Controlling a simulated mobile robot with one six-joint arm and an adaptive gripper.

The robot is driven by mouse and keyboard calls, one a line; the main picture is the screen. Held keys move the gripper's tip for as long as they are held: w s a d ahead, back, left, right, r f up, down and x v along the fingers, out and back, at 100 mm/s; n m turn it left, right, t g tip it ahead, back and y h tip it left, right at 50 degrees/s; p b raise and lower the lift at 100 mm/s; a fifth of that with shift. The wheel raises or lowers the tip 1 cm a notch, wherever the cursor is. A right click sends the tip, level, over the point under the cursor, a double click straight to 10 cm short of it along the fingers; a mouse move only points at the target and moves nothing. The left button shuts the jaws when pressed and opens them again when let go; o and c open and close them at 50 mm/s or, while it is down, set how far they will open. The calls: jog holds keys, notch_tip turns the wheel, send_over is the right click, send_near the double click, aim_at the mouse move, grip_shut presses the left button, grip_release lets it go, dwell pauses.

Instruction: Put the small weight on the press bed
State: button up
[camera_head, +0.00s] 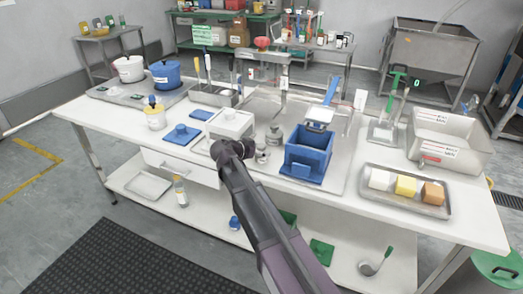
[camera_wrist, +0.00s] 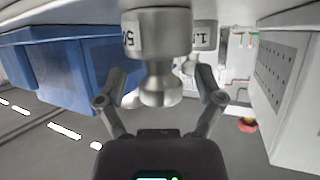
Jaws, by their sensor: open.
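Metal weights with round knobs stand on the table between a white block and a blue bin. In the wrist view, which looks inverted, the nearer weight (camera_wrist: 158,38) has a partly visible label with a "5". Another weight (camera_wrist: 204,38), marked "1.", is behind it. I cannot tell which is the small one. In the head view the weights show as a rear one (camera_head: 273,135) and a front one (camera_head: 261,157). My gripper (camera_wrist: 160,88) is open, its fingers on either side of the nearer weight's knob, with no clear contact. The press bed is not clearly identifiable.
The blue bin (camera_head: 307,150) is close on the right, and the white block (camera_head: 231,123) close on the left. A metal frame with a red knob (camera_head: 262,43) stands behind. A tray (camera_head: 420,206) with three blocks is at the right.

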jog(key=shift+r, duration=0.15)
jog(key=shift+s+a+r+p, duration=0.3)
jog(key=shift+s+a+p, duration=0.05)
jog(key=shift+s+p, duration=0.1)
jog(key=p+v, duration=0.4)
jog(key=v, duration=0.6)
jog(key=shift+s+a, duration=0.2)
jog(key=shift+a, duration=0.1)
jog(key=shift+d+r, duration=0.1)
